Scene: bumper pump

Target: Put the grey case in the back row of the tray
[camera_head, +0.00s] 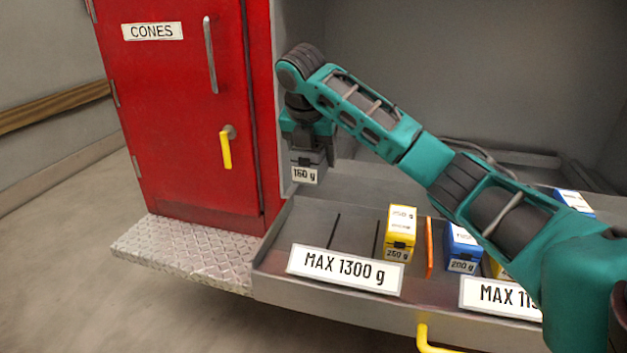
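My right gripper (308,135) comes in on the arm from the right and points down. It is shut on a dark grey case (308,158) with a white label that seems to read "160 g". The case hangs upright above the left back part of the grey tray (308,222), apart from the tray floor as far as I can tell. The tray's left section, behind the "MAX 1300 g" sign (345,269), has thin dark slots and a yellow case (399,240) at its right. My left gripper is not in view.
An orange divider (429,248) separates the yellow case from a blue case (462,250). Another blue case (575,201) and a yellow one are partly behind my arm. A red "CONES" cabinet (180,130) stands close left of the tray.

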